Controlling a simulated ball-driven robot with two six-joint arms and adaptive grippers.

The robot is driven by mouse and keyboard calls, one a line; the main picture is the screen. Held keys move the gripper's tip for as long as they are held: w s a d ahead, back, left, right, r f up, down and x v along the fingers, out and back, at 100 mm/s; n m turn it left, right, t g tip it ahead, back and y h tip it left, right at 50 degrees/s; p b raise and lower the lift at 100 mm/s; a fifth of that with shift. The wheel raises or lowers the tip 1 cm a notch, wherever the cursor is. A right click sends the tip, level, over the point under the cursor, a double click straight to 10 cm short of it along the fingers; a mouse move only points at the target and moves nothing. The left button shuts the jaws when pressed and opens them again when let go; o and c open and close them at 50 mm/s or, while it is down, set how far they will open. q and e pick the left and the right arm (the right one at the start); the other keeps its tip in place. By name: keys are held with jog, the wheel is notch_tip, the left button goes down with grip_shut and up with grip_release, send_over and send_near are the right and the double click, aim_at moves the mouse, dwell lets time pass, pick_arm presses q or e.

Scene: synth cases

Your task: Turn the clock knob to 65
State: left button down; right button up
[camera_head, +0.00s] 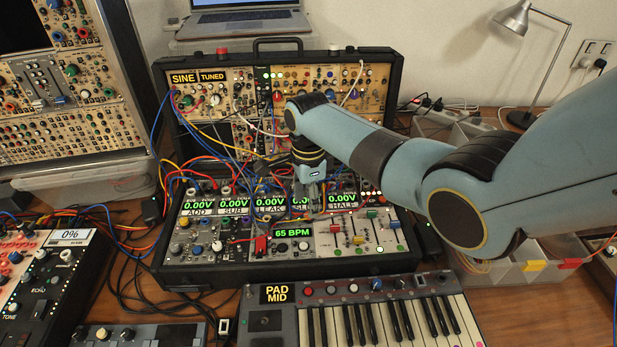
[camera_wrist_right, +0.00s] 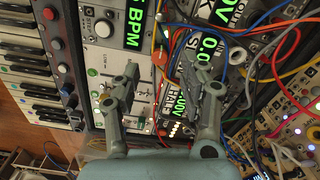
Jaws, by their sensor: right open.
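The clock module's green display (camera_head: 293,233) reads 65 BPM, on the lower panel of the black synth case (camera_head: 200,262). Part of that display, with "BPM" legible, shows at the top of the right wrist view (camera_wrist_right: 133,25). Small round controls sit just below the display in the head view; I cannot tell for sure which one is the clock knob. My right gripper (camera_head: 313,198) hangs over the case, above and slightly right of the display. In the right wrist view my right gripper (camera_wrist_right: 162,75) has its fingers apart, with nothing between them. My left gripper is out of view.
Patch cables (camera_head: 215,145) cross the upper panels and show close to the fingers in the wrist view. A keyboard (camera_head: 385,318) lies in front of the case. Faders (camera_head: 358,238) stand right of the display. A desk lamp (camera_head: 513,18) is at the back right.

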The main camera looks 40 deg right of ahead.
notch_tip(320, 180, up, 8)
dwell(0.7)
